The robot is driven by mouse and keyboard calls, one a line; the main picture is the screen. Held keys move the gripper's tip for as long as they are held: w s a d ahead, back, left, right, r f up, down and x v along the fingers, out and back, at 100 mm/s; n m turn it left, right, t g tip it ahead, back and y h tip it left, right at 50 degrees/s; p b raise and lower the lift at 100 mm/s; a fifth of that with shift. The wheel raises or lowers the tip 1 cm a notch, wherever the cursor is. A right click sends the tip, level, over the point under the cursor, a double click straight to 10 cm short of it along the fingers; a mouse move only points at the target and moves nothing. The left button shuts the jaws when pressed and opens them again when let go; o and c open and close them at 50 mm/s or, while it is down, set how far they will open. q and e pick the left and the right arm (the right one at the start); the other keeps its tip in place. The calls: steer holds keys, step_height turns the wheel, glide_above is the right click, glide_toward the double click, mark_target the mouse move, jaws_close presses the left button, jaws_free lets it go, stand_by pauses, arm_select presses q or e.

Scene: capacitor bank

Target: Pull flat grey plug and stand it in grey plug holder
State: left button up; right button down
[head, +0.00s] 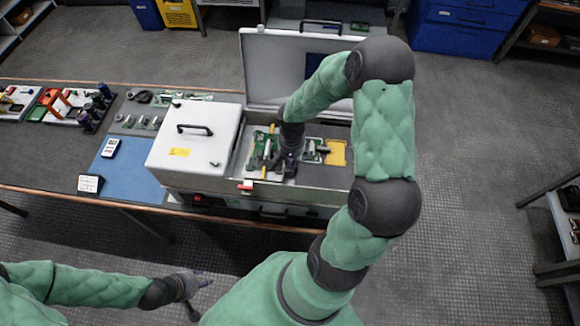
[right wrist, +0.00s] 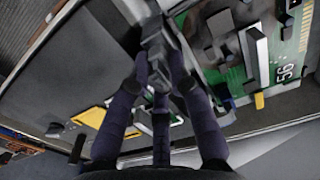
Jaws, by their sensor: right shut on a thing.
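My right gripper (head: 281,172) reaches down into the open grey case, over the green circuit board (head: 262,150). In the right wrist view its fingers (right wrist: 158,50) close on a small grey piece (right wrist: 154,30), which looks like the flat grey plug. The fingers hide much of it, and I cannot tell whether it is still seated. I cannot make out the grey plug holder for certain. My left gripper (head: 197,288) is empty, with its fingers apart, low in front of the bench.
The case's raised lid (head: 270,70) stands behind my right arm. A white box with a black handle (head: 195,140) sits to the left. A blue mat (head: 125,170) and a grey tray of small parts (head: 150,120) are further left.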

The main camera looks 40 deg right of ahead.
steer(key=shift+f+b, duration=0.55)
steer(key=shift+b, duration=0.05)
stand_by(0.3)
steer(key=c, duration=1.1)
jaws_free()
steer(key=shift+f, duration=0.1)
steer(key=shift+o, duration=0.2)
step_height(320, 180, up, 12)
